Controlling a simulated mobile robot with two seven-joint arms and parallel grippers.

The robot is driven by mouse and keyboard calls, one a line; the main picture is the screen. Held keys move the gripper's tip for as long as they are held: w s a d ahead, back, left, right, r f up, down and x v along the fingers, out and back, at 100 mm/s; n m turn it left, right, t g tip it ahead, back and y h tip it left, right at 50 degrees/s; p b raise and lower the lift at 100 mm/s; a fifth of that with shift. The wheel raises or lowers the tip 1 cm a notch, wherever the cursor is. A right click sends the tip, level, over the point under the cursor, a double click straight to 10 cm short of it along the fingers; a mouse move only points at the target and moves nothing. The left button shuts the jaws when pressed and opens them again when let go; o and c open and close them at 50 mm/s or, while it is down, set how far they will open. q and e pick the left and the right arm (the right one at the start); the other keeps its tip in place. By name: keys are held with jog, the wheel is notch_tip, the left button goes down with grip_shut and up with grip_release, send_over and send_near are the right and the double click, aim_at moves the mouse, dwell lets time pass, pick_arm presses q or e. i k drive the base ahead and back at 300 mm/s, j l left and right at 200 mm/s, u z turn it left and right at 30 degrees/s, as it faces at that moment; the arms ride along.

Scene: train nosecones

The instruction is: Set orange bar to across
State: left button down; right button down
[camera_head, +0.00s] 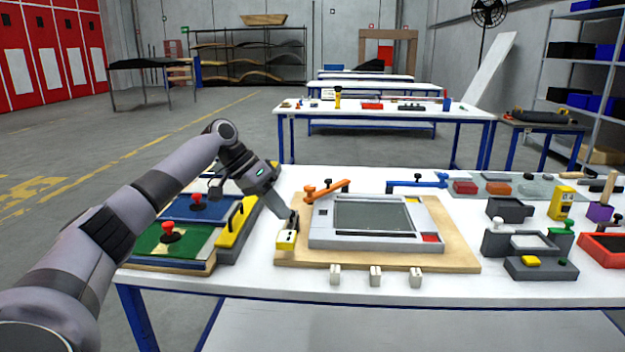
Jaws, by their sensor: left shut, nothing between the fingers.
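The orange bar (328,190) sits at the back left corner of the wooden board (460,255), beside the grey panel with a dark screen (372,216). It lies at a slant, its left end nearer to me and its right end farther back. My right gripper is not in view.
A blue bar (418,182) stands behind the panel on the right. Green and blue panels with red knobs (170,236) lie left of my gripper. Several white switches (375,276) line the table's front edge. Grey fixtures (520,243) and a red tray (603,250) fill the right.

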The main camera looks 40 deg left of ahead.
aim_at(329, 188)
jog(key=i+j, duration=0.25)
jog(key=j, duration=0.15)
jog(key=i+j, duration=0.25)
jog(key=j, duration=0.2)
jog(key=i+j, duration=0.25)
jog(key=j, duration=0.15)
